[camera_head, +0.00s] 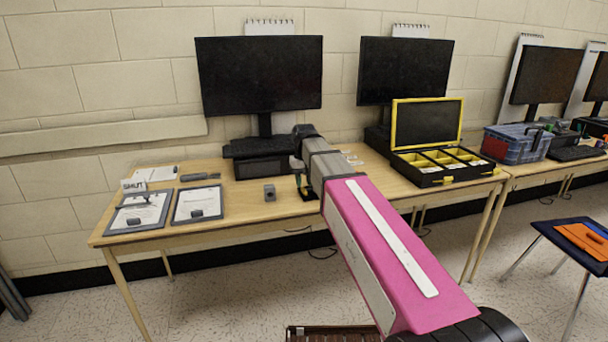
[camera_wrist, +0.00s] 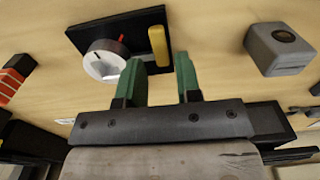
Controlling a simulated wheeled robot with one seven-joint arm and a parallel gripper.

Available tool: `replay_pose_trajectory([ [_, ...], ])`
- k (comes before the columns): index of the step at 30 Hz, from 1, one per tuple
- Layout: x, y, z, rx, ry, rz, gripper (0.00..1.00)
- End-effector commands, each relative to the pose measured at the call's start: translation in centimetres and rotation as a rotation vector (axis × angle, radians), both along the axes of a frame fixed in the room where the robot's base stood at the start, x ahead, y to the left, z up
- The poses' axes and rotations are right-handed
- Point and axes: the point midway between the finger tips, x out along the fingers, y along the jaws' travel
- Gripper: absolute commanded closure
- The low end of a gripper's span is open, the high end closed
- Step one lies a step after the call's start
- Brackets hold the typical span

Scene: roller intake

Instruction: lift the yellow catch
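A black panel (camera_wrist: 85,39) lies on the wooden table; in the wrist view it carries a white dial (camera_wrist: 103,60) with a red mark beside it. The yellow catch (camera_wrist: 158,45) is a short upright bar at the panel's right end. My gripper (camera_wrist: 161,70) has its two green fingers apart, with nothing between them. The catch lies just ahead of the gap between the fingertips, with no contact seen. In the head view, my arm hides most of the panel and the catch.
A grey block (camera_wrist: 278,48) sits right of the panel, also in the head view (camera_head: 270,192). An open black-and-yellow case (camera_head: 430,178) stands to the right. A monitor (camera_head: 260,75) stands behind. Two framed sheets (camera_head: 197,203) and a "SHUT" sign (camera_head: 134,186) are at left.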

Motion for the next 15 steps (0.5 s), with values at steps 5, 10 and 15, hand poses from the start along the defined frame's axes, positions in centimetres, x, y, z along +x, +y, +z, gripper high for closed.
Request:
replay_pose_trajectory([
  [5,0.0,0.0,-1.9,-0.001,0.002,0.000,0.68],
  [10,0.0,0.0,-3.3,0.000,0.002,0.000,0.68],
  [15,0.9,0.3,-1.7,0.000,0.002,0.000,0.68],
])
